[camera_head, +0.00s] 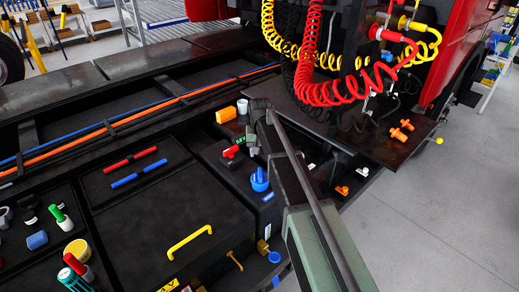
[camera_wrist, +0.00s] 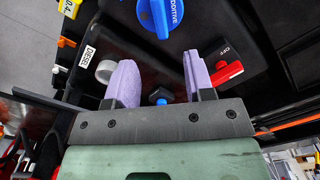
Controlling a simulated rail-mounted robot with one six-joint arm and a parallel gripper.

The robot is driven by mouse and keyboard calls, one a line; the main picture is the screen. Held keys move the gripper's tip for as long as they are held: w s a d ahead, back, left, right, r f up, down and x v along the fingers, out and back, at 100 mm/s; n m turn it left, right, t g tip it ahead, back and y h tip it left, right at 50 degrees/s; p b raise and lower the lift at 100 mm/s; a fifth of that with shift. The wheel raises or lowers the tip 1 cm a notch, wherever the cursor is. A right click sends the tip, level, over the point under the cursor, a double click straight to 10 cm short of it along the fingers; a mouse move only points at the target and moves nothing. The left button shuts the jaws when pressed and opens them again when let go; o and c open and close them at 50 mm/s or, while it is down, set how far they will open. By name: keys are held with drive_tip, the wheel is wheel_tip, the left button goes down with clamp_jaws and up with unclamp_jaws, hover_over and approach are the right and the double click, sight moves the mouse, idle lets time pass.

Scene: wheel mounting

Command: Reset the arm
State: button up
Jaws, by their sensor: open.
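My gripper shows in the wrist view (camera_wrist: 158,85) with its two pale purple fingers apart and nothing between them. In the head view, my green and grey arm reaches up from the bottom, and the gripper end (camera_head: 262,112) is near the dark chassis; its fingertips are not clear there. In the wrist view, a blue round knob (camera_wrist: 160,15) lies beyond the fingers, and a red switch handle (camera_wrist: 227,74) is just right of the right finger. The same blue knob (camera_head: 259,180) and red handle (camera_head: 231,152) show left of my arm in the head view.
Coiled red (camera_head: 340,92) and yellow hoses hang above a dark plate (camera_head: 370,120) at the upper right. A yellow handle (camera_head: 190,241) sits on a black box. Blue and orange lines (camera_head: 130,118) run along the chassis. Grey floor (camera_head: 440,220) is clear at right.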

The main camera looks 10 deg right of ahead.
drive_tip(key=s+f+n+b, duration=0.1)
drive_tip(key=s+f+b, duration=0.4)
drive_tip(key=s, duration=0.8)
drive_tip(key=s+f+n+b, duration=0.1)
drive_tip(key=s+f+b, duration=0.4)
drive_tip(key=s, duration=0.9)
